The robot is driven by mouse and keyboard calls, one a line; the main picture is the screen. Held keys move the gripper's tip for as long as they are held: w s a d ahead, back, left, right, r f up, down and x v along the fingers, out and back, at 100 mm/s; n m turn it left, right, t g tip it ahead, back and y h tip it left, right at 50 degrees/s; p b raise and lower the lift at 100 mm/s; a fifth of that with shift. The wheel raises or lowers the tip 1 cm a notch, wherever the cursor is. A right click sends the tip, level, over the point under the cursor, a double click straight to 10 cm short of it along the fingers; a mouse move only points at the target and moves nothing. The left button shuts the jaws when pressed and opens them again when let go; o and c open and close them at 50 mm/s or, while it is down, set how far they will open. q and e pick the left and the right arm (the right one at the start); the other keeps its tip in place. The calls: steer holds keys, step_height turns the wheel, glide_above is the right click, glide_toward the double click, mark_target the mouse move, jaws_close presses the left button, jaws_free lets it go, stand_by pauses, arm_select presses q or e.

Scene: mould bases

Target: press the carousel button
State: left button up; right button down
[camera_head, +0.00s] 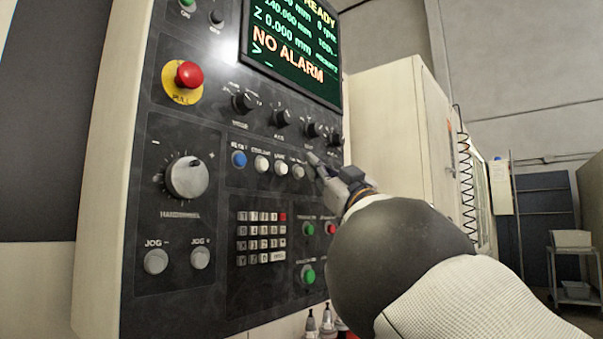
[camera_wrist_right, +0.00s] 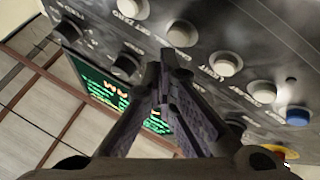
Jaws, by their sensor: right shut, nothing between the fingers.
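The control panel (camera_head: 225,200) has a row of small round buttons beside and below my right gripper. From the left they are a blue button (camera_head: 239,158) and several pale ones, such as this pale button (camera_head: 298,171). In the wrist view the tips (camera_wrist_right: 163,72) are close to a pale button (camera_wrist_right: 182,33); contact cannot be told. My left gripper is not in view.
Dark selector knobs (camera_head: 282,118) sit above the row. A red emergency stop (camera_head: 188,75) is at the upper left. A keypad (camera_head: 262,237) and green buttons (camera_head: 308,276) lie below. The screen (camera_head: 290,45) reads "NO ALARM".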

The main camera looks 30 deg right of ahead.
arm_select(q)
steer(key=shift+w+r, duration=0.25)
arm_select(e)
steer(key=shift+w+a, duration=0.15)
steer(key=shift+w, duration=0.25)
